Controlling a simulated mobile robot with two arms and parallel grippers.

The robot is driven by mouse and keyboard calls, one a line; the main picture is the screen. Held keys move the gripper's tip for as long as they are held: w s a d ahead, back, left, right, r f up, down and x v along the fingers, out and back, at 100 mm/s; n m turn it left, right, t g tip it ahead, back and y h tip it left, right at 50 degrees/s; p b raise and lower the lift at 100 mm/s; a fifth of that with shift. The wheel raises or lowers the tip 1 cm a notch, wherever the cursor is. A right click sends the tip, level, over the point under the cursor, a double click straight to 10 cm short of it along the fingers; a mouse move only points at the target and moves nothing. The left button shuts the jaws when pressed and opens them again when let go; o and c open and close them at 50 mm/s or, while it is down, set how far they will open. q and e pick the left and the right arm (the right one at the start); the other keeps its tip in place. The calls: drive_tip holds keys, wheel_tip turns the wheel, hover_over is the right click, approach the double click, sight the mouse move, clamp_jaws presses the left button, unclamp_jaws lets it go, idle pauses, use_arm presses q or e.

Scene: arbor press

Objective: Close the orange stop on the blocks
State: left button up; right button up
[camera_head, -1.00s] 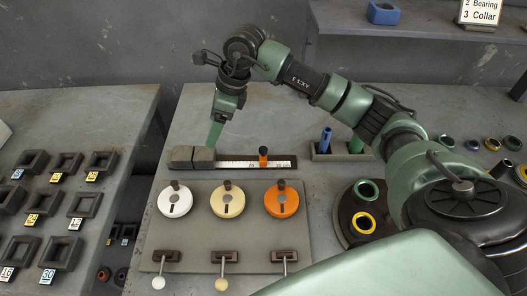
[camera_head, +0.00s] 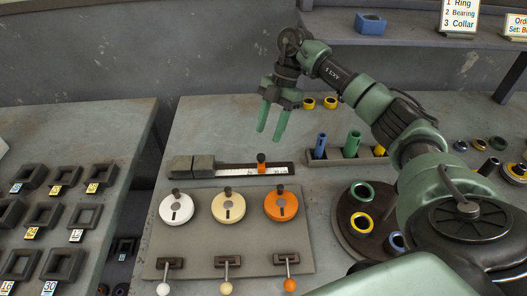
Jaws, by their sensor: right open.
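Grey blocks (camera_head: 192,165) sit side by side at the left end of a dark rail with a white scale (camera_head: 236,169). The orange stop (camera_head: 261,168), with a dark knob on top, stands on the rail to the right of the blocks. A stretch of bare scale separates it from them. My right gripper (camera_head: 270,136) hangs above and slightly behind the stop, its two green fingers apart and pointing down. Nothing shows between the fingers, and they appear clear of the stop. My left gripper is not in view.
In front of the rail is a panel with white (camera_head: 176,208), cream (camera_head: 228,207) and orange (camera_head: 281,205) dials and several levers. A rack with blue and green cylinders (camera_head: 352,144) stands to the right. Square trays (camera_head: 79,215) lie left.

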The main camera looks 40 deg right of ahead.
sight(261, 155)
drive_tip(key=p+x, duration=0.1)
drive_tip(key=x, duration=0.5)
drive_tip(key=shift+f+p, duration=0.1)
drive_tip(key=shift+p, duration=0.2)
drive_tip(key=shift+a+f, duration=0.3)
drive_tip(key=shift+f, duration=0.35)
clamp_jaws()
idle(0.6)
